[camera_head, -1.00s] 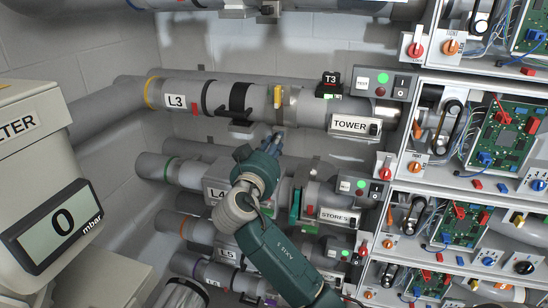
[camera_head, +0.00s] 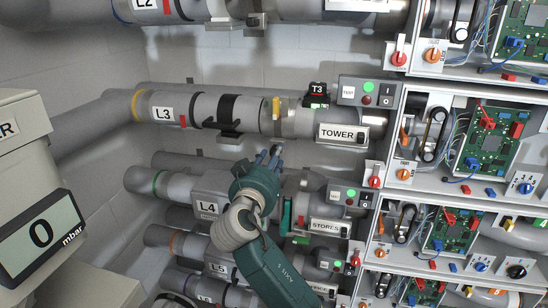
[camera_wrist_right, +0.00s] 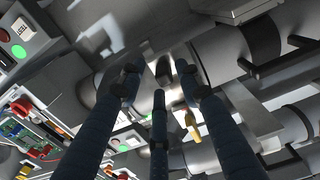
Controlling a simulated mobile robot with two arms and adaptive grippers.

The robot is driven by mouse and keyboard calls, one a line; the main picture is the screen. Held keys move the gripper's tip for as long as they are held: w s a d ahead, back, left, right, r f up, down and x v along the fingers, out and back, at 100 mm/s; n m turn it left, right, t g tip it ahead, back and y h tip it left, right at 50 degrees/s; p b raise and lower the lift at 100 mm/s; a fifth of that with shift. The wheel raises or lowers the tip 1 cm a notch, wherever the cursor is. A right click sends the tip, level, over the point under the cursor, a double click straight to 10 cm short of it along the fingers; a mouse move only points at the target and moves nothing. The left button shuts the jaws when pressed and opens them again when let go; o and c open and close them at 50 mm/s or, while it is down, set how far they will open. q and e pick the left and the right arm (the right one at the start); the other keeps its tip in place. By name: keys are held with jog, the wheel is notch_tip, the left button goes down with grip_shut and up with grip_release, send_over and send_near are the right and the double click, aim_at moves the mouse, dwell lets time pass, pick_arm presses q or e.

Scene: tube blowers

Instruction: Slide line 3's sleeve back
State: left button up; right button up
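Line 3 is the grey pipe labelled L3 (camera_head: 163,113) across the upper middle of the head view. It has a yellow ring at its left, a red mark, a narrow black band and a wide black band (camera_head: 228,113). A yellow tab (camera_head: 276,108) stands on it further right, before the TOWER sign (camera_head: 343,133). I cannot tell exactly where its sleeve begins and ends. My right gripper (camera_head: 270,153) is just below this pipe, under the yellow tab. In the wrist view its fingers (camera_wrist_right: 157,78) are spread, with nothing between them. My left gripper is not in view.
The L4 pipe (camera_head: 208,208) and more pipes run below, close to my right arm. Shelves of circuit boards and switches (camera_head: 487,140) stand at the right. A meter reading 0 mbar (camera_head: 42,235) stands at the left. A pale block wall is behind.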

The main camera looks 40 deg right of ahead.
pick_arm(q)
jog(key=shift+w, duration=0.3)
pick_arm(e)
jog(key=v, duration=1.1)
jog(key=shift+s, duration=0.1)
